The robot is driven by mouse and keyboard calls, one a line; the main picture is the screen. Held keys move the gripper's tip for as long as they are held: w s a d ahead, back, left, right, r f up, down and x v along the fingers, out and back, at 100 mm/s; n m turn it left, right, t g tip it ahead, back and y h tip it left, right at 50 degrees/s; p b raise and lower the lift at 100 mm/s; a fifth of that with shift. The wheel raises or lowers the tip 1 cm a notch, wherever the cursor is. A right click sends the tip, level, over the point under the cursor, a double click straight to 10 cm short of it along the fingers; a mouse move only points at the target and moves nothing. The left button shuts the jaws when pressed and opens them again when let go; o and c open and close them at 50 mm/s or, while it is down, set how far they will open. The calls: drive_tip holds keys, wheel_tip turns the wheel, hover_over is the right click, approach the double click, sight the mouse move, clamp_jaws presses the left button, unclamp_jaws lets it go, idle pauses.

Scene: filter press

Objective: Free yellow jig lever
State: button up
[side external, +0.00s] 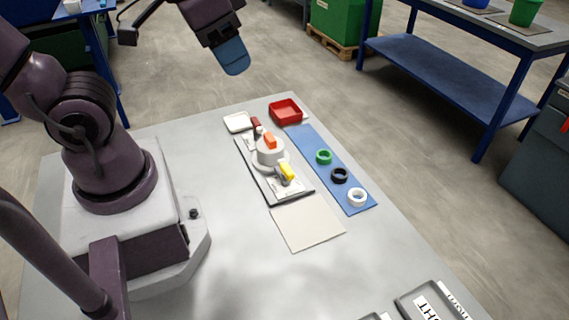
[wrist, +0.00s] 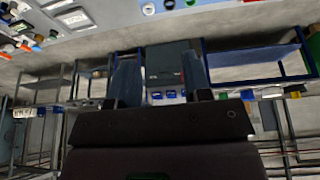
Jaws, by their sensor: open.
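The yellow jig lever (side external: 287,172) is on the near side of a jig (side external: 275,186), a pale plate with a dark edge. A round grey press body (side external: 267,152) with an orange piece (side external: 270,140) on top stands on the same plate. A dark red lever (side external: 257,125) rises at its far end. My gripper (side external: 233,62) is raised high above the floor beyond the table's far edge, well apart from the jig. In the wrist view my gripper (wrist: 160,80) is open and empty, with its fingers apart. The lever's latch detail is too small to tell.
A blue strip (side external: 349,190) right of the jig holds a green ring (side external: 324,157), a black ring (side external: 339,175) and a white ring (side external: 357,197). A red tray (side external: 285,111) and a white dish (side external: 238,122) lie beyond. A beige mat (side external: 307,225) lies in front.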

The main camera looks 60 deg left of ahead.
drive_tip(key=w+f+n+g, duration=0.3)
drive_tip(key=w+f, duration=0.1)
drive_tip(key=f, duration=0.3)
drive_tip(key=n+g, duration=0.1)
drive_tip(key=n, duration=1.4)
hover_over(286, 166)
wheel_tip(286, 166, down, 8)
wheel_tip(286, 166, down, 13)
drive_tip(key=shift+r, duration=0.1)
clamp_jaws()
